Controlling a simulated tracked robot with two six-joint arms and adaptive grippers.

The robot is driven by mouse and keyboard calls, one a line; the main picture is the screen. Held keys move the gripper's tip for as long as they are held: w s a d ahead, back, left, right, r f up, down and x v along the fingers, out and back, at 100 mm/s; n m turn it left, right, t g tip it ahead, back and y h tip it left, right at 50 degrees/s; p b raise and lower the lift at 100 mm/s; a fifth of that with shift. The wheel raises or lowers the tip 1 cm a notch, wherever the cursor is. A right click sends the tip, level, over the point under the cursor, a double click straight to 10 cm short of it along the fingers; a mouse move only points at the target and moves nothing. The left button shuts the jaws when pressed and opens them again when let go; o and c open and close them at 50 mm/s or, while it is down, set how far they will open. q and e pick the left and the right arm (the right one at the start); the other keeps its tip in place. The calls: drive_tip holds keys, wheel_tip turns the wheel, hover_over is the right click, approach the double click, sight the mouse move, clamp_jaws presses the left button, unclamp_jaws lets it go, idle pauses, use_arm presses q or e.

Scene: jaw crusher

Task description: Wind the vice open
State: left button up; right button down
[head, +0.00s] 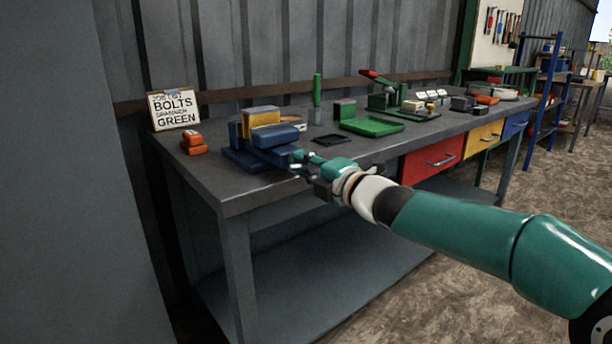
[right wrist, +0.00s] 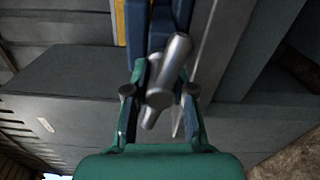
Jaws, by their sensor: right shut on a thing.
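The blue vice (head: 276,136) stands at the near left end of the grey workbench, with a yellow block (head: 262,116) between its jaws. My right gripper (head: 303,165) is at the vice's front end, low beside the bench edge. In the right wrist view the vice (right wrist: 160,22) is straight ahead, and its grey metal handle (right wrist: 176,52) lies tilted between the fingers. My right gripper (right wrist: 158,100) is shut on the handle. Fingers partly hide the handle in the head view. My left gripper is not in view.
A job sign (head: 174,108) and orange blocks (head: 194,144) are left of the vice. A dark flat pad (head: 331,140), green tray (head: 371,126) and green upright tool (head: 317,90) are to its right. A red drawer (head: 430,160) is under the bench top.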

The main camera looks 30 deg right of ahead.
drive_tip(key=shift+a+f+n+b, duration=0.25)
drive_tip(key=shift+f+n+b, duration=0.15)
drive_tip(key=shift+n, duration=0.4)
drive_tip(key=c, duration=1)
unclamp_jaws()
drive_tip(key=shift+r, duration=0.1)
drive_tip(key=shift+d+r, duration=0.1)
drive_tip(key=s, duration=1.2)
drive_tip(key=shift+d, duration=0.45)
